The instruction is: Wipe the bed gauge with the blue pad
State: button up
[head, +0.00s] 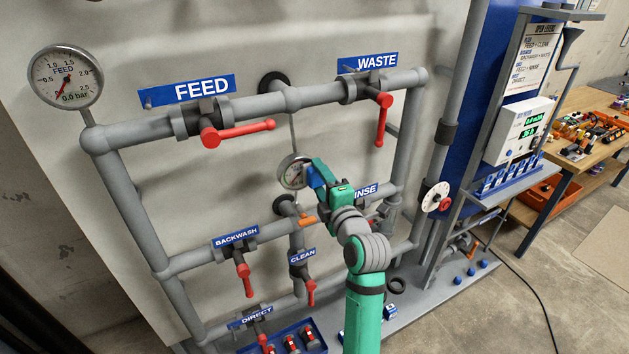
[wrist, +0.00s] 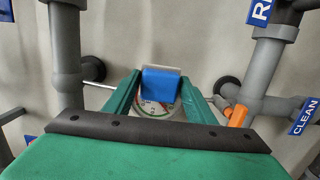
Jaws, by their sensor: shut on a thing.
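My green gripper (head: 317,181) is at the middle of the pipe frame in the head view. It is shut on the blue pad (head: 314,177), which also shows between the green fingers in the wrist view (wrist: 160,84). The bed gauge (head: 291,171) is a small round dial just left of the pad in the head view. In the wrist view the gauge (wrist: 154,108) lies behind the pad, with its upper face hidden. I cannot tell whether the pad touches the dial.
Grey pipes surround the gauge. Red handles stick out at the FEED valve (head: 208,118), WASTE valve (head: 373,88), BACKWASH valve (head: 242,256) and CLEAN valve (head: 302,272). An orange part (head: 307,220) sits just below the gripper. A larger FEED gauge (head: 66,77) is at upper left.

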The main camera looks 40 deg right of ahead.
jog(key=shift+w+a, duration=0.1)
jog(key=shift+w+a, duration=0.3)
jog(key=shift+a, duration=0.6)
jog(key=shift+w+a, duration=0.2)
jog(key=shift+a, duration=0.35)
jog(key=shift+w+a, duration=0.2)
jog(key=shift+a, duration=0.35)
jog(key=shift+c, duration=1.3)
jog(key=shift+w+a, duration=0.2)
jog(key=shift+a, duration=0.7)
jog(key=shift+w+a, duration=0.15)
jog(key=shift+a, duration=0.7)
jog(key=shift+s, duration=0.1)
send_near(286, 179)
jog(key=shift+d+r, duration=0.1)
jog(key=shift+d, duration=0.5)
